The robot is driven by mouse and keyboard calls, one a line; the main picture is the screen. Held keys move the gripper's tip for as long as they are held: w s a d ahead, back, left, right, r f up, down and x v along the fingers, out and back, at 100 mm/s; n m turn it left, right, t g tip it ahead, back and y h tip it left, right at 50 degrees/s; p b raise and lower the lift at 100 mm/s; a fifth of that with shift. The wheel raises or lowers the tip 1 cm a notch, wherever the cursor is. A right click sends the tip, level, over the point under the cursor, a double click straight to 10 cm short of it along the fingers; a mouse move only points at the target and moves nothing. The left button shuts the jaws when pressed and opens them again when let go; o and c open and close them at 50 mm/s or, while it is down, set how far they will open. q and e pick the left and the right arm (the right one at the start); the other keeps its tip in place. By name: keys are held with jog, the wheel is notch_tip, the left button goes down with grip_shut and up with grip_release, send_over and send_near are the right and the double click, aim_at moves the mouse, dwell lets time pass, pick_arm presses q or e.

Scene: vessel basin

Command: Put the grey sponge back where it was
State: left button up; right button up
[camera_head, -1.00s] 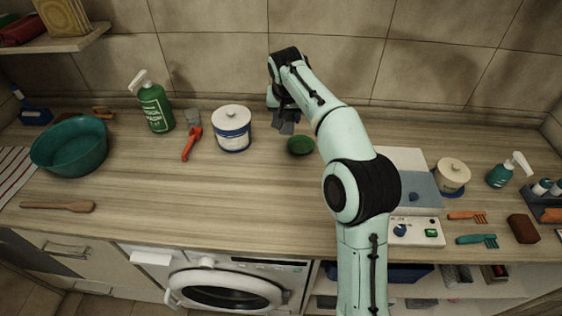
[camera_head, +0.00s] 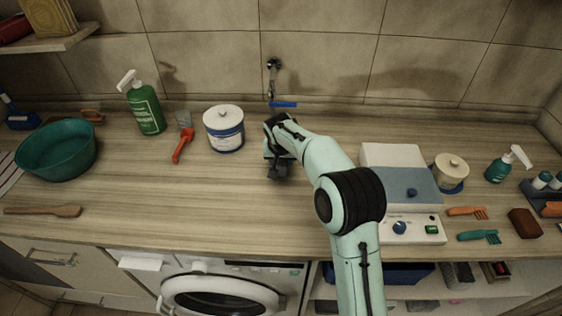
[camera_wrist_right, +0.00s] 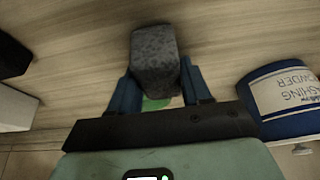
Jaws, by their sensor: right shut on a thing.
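The grey sponge (camera_wrist_right: 155,62) is a dark speckled block in the right wrist view, between the two blue fingers. My right gripper (camera_wrist_right: 158,90) is shut on it. In the head view this gripper (camera_head: 278,168) is low over the middle of the counter, right of the washing powder tin; the sponge is hard to tell from the gripper there. A bit of a green thing (camera_wrist_right: 155,103) shows between the fingers, under the sponge. I cannot tell whether the sponge touches the counter. My left gripper is not in view.
The white washing powder tin (camera_head: 224,130) stands close left of the gripper. A white and blue-grey box (camera_head: 399,172) stands to the right. A hook fitting (camera_head: 273,66) and a blue strip (camera_head: 284,104) are at the wall behind. The counter front left of centre is clear.

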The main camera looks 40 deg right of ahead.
jog(key=shift+f, duration=0.3)
jog(key=o, duration=0.9)
jog(key=shift+o, duration=0.2)
jog(key=shift+r, duration=0.2)
jog(key=v, duration=1.2)
jog(key=shift+f, duration=0.1)
